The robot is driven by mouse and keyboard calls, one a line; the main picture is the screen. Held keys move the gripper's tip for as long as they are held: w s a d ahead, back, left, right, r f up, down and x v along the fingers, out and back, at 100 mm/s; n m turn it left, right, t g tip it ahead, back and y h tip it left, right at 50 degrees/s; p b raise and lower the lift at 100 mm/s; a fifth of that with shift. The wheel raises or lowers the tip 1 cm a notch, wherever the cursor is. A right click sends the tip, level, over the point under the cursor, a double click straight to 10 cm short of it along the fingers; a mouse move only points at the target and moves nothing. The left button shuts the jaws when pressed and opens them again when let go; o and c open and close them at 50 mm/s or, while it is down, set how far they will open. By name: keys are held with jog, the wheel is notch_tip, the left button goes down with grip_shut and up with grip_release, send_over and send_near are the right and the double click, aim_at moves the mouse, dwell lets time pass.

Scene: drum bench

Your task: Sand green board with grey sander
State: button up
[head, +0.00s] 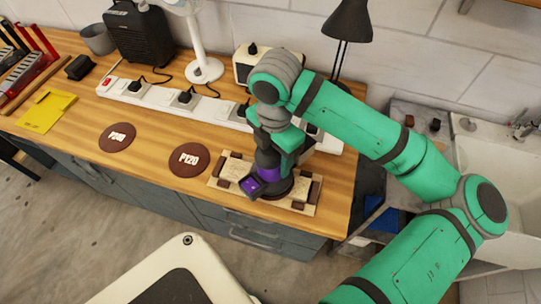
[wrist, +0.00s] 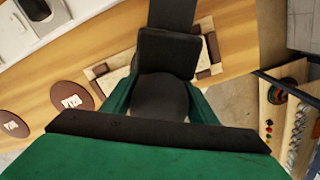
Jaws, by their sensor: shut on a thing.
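My gripper (head: 287,155) is shut on a dark sander (head: 267,160) with purple parts. In the wrist view the sander (wrist: 160,60) looks dark grey between the green fingers of my gripper (wrist: 158,103). The sander is upright over a board (head: 228,167) near the bench's front right; its base appears to rest on the board. The board looks cream, not green, with brown blocks around its edges. It also shows beside the sander in the wrist view (wrist: 112,82). The sander and my gripper hide the board's middle.
Two brown discs, marked P120 (head: 189,172) and apparently P240 (head: 117,142), lie left of the board on the wooden bench (head: 150,180). A long white power strip (head: 160,99) with plugs and cords runs behind. A lamp (head: 346,22) stands behind my arm. A yellow piece (head: 47,108) lies far left.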

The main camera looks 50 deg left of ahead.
jog(key=shift+w+d, duration=0.4)
jog(key=shift+d, duration=0.2)
jog(key=shift+w+d, duration=0.35)
jog(key=shift+d, duration=0.25)
jog(key=shift+w+d, duration=0.25)
jog(key=shift+d, duration=0.05)
jog(key=shift+w+d+r, duration=0.2)
jog(key=shift+w+d, duration=0.4)
jog(key=shift+d, duration=0.25)
jog(key=shift+r, duration=0.15)
jog(key=shift+r, duration=2.85)
